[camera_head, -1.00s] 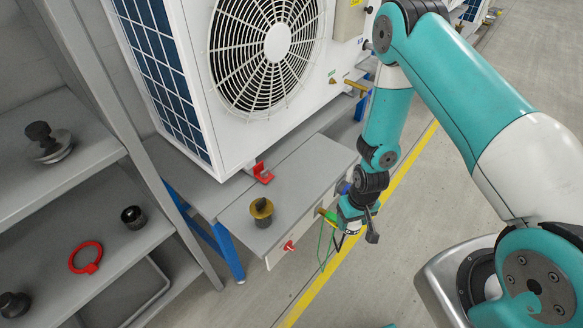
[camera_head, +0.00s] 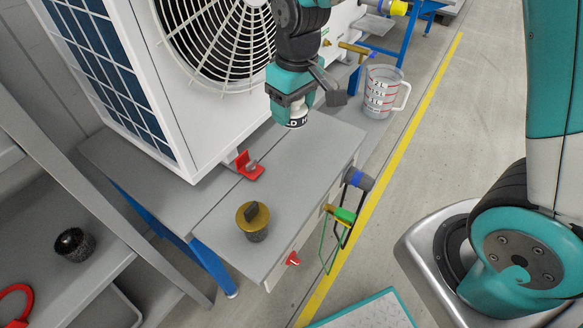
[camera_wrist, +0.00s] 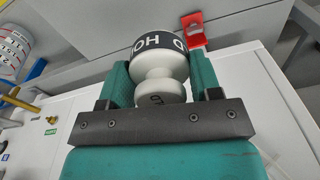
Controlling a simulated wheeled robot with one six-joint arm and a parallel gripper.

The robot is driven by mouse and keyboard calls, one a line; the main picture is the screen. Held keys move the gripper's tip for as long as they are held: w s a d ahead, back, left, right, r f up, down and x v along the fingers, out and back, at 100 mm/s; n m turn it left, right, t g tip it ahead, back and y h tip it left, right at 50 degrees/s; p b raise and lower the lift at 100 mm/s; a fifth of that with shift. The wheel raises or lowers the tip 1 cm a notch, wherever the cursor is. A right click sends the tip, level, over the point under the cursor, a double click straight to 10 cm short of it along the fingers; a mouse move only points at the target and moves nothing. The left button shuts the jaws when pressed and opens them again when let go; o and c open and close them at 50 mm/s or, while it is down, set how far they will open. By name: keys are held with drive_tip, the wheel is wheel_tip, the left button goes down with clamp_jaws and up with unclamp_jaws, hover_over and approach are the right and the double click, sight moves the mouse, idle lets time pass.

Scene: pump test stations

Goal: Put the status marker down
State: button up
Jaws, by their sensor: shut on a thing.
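The status marker (camera_head: 296,121) is a white, waisted knob with a black lettered band. In the wrist view the marker (camera_wrist: 163,85) sits between the two teal fingers. My gripper (camera_head: 292,108) is shut on it and holds it above the grey bench top (camera_head: 312,160). The marker hangs band-down, apart from the surface as far as I can tell. In the head view only its lower end shows under the fingers.
A red bracket (camera_head: 248,166) stands left of the marker by the white fan unit (camera_head: 190,130). A brass-topped plug (camera_head: 253,221) stands near the bench front. A measuring jug (camera_head: 380,92) is to the right. The bench top between is clear.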

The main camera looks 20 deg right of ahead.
sight(291, 174)
wheel_tip(291, 174, down, 17)
drive_tip(key=b, duration=0.3)
drive_tip(key=shift+a, duration=0.1)
drive_tip(key=shift+f, duration=0.1)
drive_tip(key=shift+f, duration=0.1)
drive_tip(key=o, duration=1)
drive_tip(key=shift+c, duration=0.2)
